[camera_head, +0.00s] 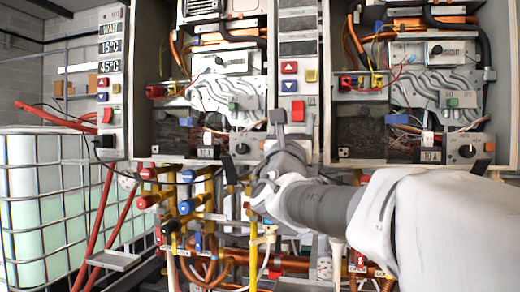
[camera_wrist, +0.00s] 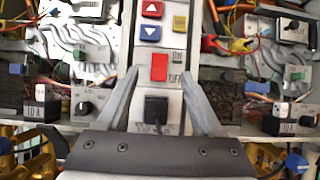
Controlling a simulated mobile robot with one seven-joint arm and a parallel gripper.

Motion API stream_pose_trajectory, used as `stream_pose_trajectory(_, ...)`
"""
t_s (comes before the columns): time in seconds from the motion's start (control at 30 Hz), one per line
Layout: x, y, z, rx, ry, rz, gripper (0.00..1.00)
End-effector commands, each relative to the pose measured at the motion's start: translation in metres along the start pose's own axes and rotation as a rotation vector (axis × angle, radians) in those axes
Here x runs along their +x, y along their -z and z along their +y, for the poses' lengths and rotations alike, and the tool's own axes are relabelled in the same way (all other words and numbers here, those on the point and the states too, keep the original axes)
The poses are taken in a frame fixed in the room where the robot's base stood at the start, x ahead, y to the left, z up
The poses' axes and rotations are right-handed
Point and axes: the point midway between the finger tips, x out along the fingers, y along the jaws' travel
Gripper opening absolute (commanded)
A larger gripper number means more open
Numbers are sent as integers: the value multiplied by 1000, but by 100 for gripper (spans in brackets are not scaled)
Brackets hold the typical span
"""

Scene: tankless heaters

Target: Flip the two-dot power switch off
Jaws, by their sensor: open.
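A red rocker switch (camera_wrist: 159,67) sits on the narrow light panel between the two heater cabinets, with ON printed above OFF at its right. In the head view this red switch (camera_head: 298,111) shows just above my gripper (camera_head: 292,124). In the wrist view my open gripper (camera_wrist: 159,78) has one finger on each side of the panel below the switch, with nothing between the tips. Contact with the panel cannot be told. Another red switch (camera_head: 107,115) is on the left panel. I cannot make out dot marks on either switch.
Above the switch are red up (camera_wrist: 151,9), blue down (camera_wrist: 149,32) and yellow (camera_wrist: 180,23) buttons. A black plug (camera_wrist: 155,108) sits below it. Opened heaters with loose wires flank the panel. Pipes and valves (camera_head: 185,195) crowd below; a caged tank (camera_head: 50,200) stands left.

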Motion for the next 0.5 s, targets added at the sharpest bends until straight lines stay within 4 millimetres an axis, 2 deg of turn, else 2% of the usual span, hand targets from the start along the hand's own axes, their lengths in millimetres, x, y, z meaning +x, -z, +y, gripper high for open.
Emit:
stream_pose_trajectory(0.03, -11, 0, 0, 1, -2, 1, 68)
stream_pose_trajectory(0.3, -66, 0, 0, 0, -2, 1, 68)
stream_pose_trajectory(0.5, -94, 0, 0, 0, -1, 0, 68)
